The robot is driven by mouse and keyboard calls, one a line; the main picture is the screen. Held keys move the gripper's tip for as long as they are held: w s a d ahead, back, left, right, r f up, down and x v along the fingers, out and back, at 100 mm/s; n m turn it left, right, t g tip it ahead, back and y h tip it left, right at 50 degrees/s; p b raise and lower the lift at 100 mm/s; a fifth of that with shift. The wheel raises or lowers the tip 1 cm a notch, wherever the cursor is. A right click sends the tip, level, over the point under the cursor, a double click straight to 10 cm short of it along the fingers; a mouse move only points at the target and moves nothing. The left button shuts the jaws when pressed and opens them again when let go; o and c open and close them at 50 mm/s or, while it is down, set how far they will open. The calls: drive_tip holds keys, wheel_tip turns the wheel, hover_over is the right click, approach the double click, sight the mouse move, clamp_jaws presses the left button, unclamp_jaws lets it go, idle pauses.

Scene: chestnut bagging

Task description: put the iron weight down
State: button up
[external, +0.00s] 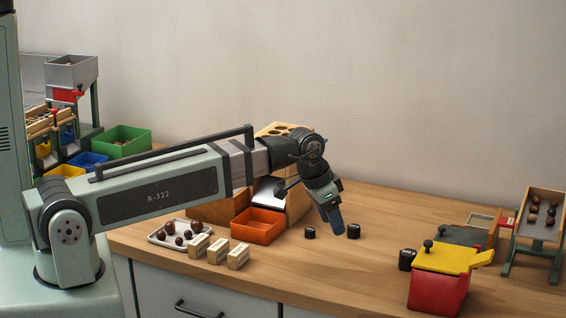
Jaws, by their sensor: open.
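Three small black weights stand on the wooden bench in the external view. One weight (310,233) is just left of my gripper's tip, another weight (353,232) is just right of it, and a larger weight (406,260) stands farther right, beside the red box. My gripper (337,226) points down between the two smaller weights, close above the bench. It is open, and I see nothing held in it. Its fingers overlap in this view, so the gap between them is hidden. I cannot tell its exact distance from the weights.
An orange tray (258,226) and several labelled wooden blocks (217,251) are left of my gripper. A white plate (158,238) holds chestnuts. A red box with a yellow lid (440,286) stands front right. A sloped rack (532,237) is far right. Bare bench (320,275) lies in front.

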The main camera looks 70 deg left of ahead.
drive_tip(key=d+f+y, duration=0.1)
drive_tip(key=d, duration=0.1)
drive_tip(key=n+g+y, duration=0.3)
drive_tip(key=n+y, duration=0.3)
drive_tip(key=n, duration=1)
approach(310, 230)
drive_tip(key=x, duration=0.3)
drive_tip(key=shift+s+d+f, duration=0.1)
drive_tip(key=shift+s+f, duration=0.05)
drive_tip(key=shift+f, duration=0.1)
drive_tip(key=shift+t, duration=0.3)
drive_tip(key=shift+a+x, duration=0.2)
drive_tip(key=shift+x, duration=2.55)
drive_tip(key=shift+r, duration=0.2)
drive_tip(key=shift+c, duration=0.3)
clamp_jaws()
